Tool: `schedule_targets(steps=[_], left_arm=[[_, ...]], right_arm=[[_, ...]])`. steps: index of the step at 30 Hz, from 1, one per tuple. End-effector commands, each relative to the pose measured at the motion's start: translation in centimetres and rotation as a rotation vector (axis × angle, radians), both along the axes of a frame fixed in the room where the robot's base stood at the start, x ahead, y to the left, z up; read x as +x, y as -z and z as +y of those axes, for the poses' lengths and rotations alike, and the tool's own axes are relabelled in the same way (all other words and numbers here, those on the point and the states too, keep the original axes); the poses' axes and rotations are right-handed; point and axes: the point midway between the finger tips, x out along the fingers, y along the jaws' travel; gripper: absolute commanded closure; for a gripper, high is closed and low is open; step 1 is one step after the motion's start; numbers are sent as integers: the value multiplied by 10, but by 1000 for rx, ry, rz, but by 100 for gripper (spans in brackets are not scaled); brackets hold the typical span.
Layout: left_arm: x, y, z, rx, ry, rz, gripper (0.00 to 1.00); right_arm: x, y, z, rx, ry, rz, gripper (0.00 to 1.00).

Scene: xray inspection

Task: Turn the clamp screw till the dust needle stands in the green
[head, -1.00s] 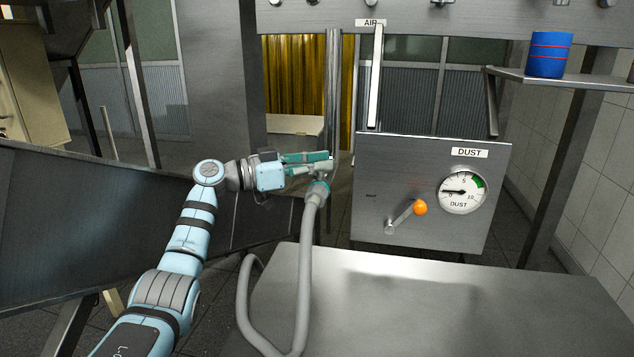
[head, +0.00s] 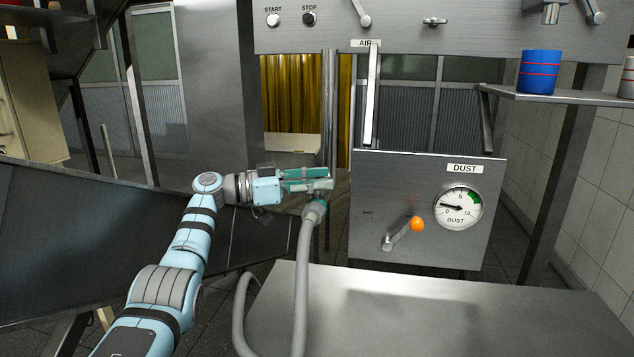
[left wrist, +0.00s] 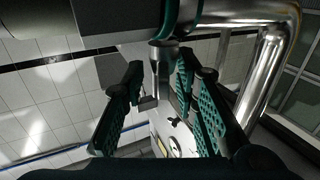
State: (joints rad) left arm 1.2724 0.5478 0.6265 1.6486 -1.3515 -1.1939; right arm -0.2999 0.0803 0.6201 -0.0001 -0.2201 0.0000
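The DUST gauge (head: 458,208) sits on a grey panel. Its needle points left, just above the 0 mark, while the green band is at the dial's upper right. My left gripper (head: 325,179) is at the top end of the grey hose (head: 304,270), beside the vertical pipe. In the left wrist view, my left gripper's teal fingers (left wrist: 163,115) stand apart, with a grey metal part (left wrist: 158,72), possibly the clamp screw, between them. I cannot tell whether either finger touches it. The clamp itself is mostly hidden in the head view. My right gripper is not in view.
A lever with an orange knob (head: 417,224) is on the panel left of the gauge. A steel table (head: 440,315) with a bare top stands in front. A blue container (head: 538,72) stands on the right shelf. START and STOP buttons are at the top.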

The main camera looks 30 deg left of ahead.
Motion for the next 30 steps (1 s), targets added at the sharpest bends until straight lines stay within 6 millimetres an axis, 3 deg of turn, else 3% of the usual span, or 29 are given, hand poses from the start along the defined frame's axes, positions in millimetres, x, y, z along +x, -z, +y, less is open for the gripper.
schedule_targets(steps=[7, 15, 18, 30], left_arm=[[0, -13, 1, 1, -3, -4, 73], [0, -83, -2, -2, 0, -4, 73], [0, -95, -1, -2, -1, -1, 73], [0, -102, -3, 0, 0, -3, 73]], right_arm=[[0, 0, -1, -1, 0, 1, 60], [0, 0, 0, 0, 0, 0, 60], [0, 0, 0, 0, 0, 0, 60], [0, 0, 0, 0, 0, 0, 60]])
